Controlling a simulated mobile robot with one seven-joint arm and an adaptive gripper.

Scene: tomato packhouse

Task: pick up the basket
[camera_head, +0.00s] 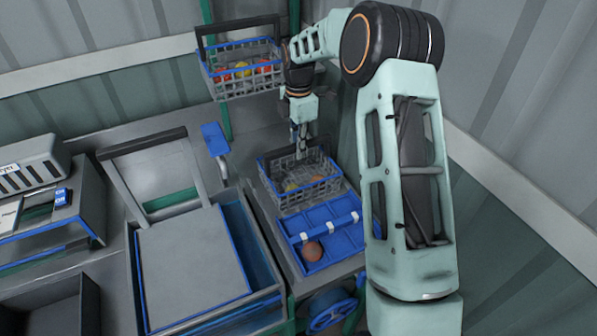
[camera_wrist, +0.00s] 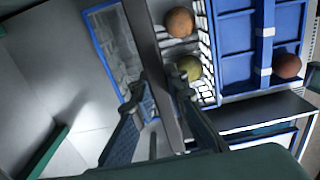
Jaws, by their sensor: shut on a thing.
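A grey wire basket with a blue rim (camera_head: 312,193) is at the middle right of the head view, beside a blue divided tray. It holds a few round fruits, among them an orange one (camera_wrist: 180,22) and a greenish one (camera_wrist: 189,67) in the wrist view. My gripper (camera_head: 300,150) is above the basket, pointing down. In the wrist view, my gripper (camera_wrist: 160,95) is shut on the basket's dark handle bar (camera_wrist: 143,30), which runs between the fingers. I cannot tell whether the basket's bottom touches the surface.
The blue tray (camera_head: 332,238) holds one reddish-brown ball (camera_head: 312,251). A second basket (camera_head: 244,84) with red and yellow fruit is higher up at the back. A grey-lidded bin (camera_head: 190,270) stands left. A corrugated wall is close on the right.

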